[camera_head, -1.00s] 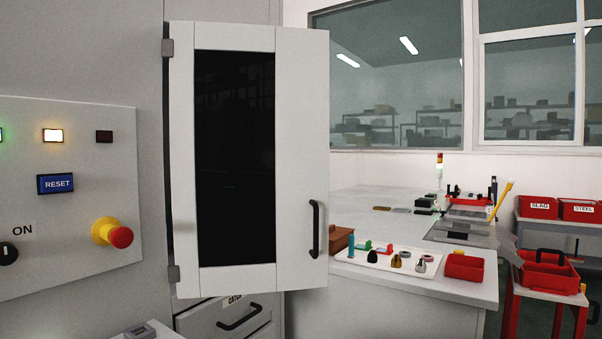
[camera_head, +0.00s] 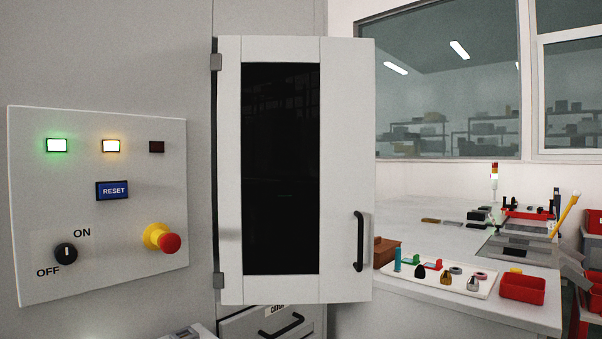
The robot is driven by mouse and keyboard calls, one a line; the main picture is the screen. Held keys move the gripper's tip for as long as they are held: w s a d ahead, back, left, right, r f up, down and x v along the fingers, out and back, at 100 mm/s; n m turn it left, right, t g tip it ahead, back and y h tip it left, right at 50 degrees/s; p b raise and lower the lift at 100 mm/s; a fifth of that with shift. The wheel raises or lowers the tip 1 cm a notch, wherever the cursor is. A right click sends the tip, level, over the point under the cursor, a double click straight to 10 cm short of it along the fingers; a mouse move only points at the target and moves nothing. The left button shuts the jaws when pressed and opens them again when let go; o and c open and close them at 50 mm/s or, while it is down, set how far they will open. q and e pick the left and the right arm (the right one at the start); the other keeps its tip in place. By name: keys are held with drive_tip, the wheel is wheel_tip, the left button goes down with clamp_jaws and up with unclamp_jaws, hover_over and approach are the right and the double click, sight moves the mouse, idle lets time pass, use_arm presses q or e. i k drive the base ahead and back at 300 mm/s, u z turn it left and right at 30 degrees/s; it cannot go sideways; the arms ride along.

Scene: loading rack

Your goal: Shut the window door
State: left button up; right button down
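The window door (camera_head: 345,170) is a white panel with a tall dark glass pane (camera_head: 281,170). It hangs on hinges (camera_head: 217,62) along its left edge, on the grey cabinet. It looks swung out from the cabinet front, its right edge reaching past the cabinet's side; the exact angle is hard to tell. A black bar handle (camera_head: 360,242) is at its lower right. Neither of my grippers shows in the head view.
A control panel (camera_head: 110,240) with lamps, a RESET button (camera_head: 112,190), a knob and a red emergency button (camera_head: 168,242) is left of the door. A drawer handle (camera_head: 283,326) sits below it. A bench with a parts tray (camera_head: 405,280) and red bin (camera_head: 522,288) stands right.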

sight(296, 129)
drive_tip(key=k, duration=0.5)
drive_tip(key=z, duration=0.5)
drive_tip(key=i, duration=1.4)
drive_tip(key=u, duration=0.8)
